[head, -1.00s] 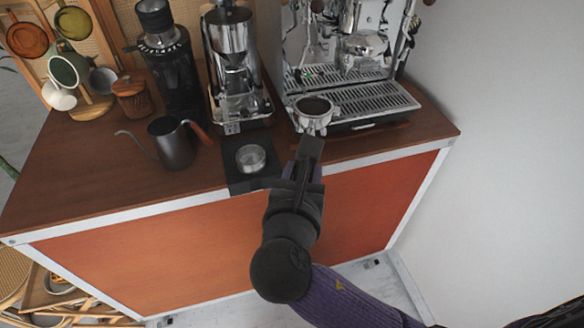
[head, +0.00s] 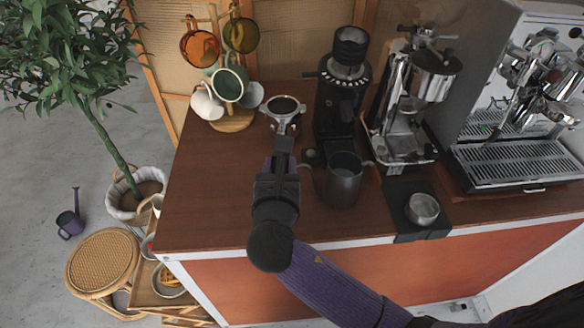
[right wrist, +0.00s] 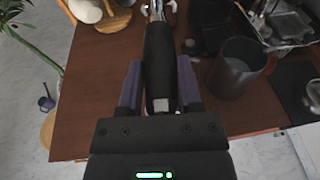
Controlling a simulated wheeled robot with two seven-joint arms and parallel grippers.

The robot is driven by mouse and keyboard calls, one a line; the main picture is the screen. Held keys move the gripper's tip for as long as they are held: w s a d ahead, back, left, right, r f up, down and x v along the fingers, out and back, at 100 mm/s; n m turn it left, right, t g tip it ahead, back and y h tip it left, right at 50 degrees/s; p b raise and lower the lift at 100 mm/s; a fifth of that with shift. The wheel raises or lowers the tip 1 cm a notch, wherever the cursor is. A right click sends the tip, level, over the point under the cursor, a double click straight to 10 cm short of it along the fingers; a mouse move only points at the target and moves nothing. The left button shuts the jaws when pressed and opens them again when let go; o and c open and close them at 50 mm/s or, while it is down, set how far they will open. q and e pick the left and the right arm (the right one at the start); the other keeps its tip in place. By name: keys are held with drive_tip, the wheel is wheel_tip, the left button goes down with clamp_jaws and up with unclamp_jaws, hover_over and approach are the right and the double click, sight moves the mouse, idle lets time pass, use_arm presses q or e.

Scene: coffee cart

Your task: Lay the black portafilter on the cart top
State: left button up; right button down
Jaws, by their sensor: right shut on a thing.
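My right gripper (head: 282,160) is shut on the black handle (right wrist: 159,65) of the portafilter. The portafilter's round metal head (head: 284,108), with a dark fill, points away from me in the head view. It is over the left part of the brown cart top (head: 205,190), between the mug stand and the black grinder. Whether it touches the top is hard to tell. In the right wrist view the handle lies between the two purple fingers, and the head is mostly cut off at the upper edge. My left gripper is not in view.
The cart top's left front is bare. A metal cup (head: 422,208) sits on a black mat.

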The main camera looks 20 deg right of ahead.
drive_tip(key=shift+w+a+f+n+y, duration=0.15)
drive_tip(key=shift+w+f, duration=0.25)
drive_tip(key=shift+w, duration=0.2)
drive_tip(key=shift+w+f+n+y, duration=0.15)
drive_tip(key=shift+w+f, duration=0.25)
drive_tip(key=shift+w, duration=0.2)
drive_tip(key=shift+n+y, duration=0.3)
drive_tip(key=shift+y, duration=0.3)
drive_tip(key=f+b, duration=0.3)
drive_tip(key=f, duration=0.1)
drive_tip(key=w+f+b, duration=0.1)
drive_tip(key=f+b, duration=0.1)
drive_tip(key=f, duration=0.3)
drive_tip(key=w+f+b, duration=0.1)
drive_tip(key=f+b, duration=0.2)
drive_tip(key=f, duration=0.1)
drive_tip(key=shift+d+f+b, duration=0.15)
drive_tip(key=shift+d+b, duration=0.1)
drive_tip(key=shift+b, duration=0.05)
drive_tip(key=shift+f, duration=0.45)
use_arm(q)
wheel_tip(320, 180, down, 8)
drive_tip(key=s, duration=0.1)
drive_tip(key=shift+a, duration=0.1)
use_arm(e)
drive_tip(key=shift+f, duration=0.25)
drive_tip(key=shift+c, duration=1)
unclamp_jaws()
